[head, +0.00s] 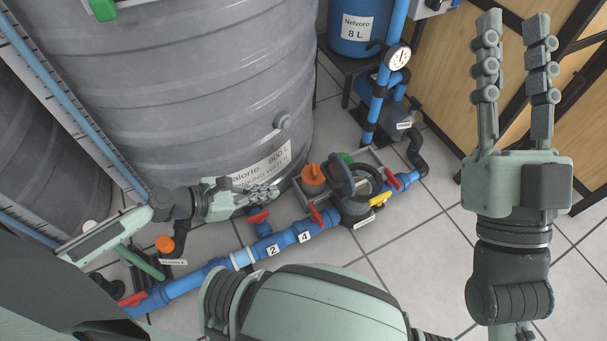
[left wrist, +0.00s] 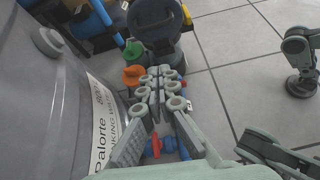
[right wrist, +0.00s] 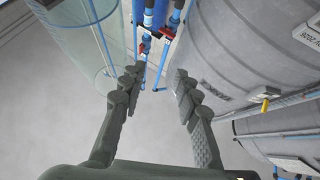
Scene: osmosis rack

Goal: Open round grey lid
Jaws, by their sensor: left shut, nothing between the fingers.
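A dark grey round lid (head: 341,174) shows on the pipe assembly in the head view. It looks tilted up beside a dark round rim (head: 374,181); I cannot tell how it is joined. The lid also shows at the top of the left wrist view (left wrist: 156,20). My left gripper (head: 272,192) is shut and empty, to the left of the lid and apart from it, near the tank's label. Its fingers (left wrist: 165,78) point toward the lid in the left wrist view. My right gripper (head: 513,24) is open and empty, raised at the far right, away from the lid.
A large grey tank (head: 200,80) stands behind my left gripper. An orange cap (head: 314,176) sits left of the lid. A blue pipe (head: 205,275) with red valve handles runs along the floor. A pressure gauge (head: 398,57) stands behind. Tiled floor (head: 420,280) is clear at front right.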

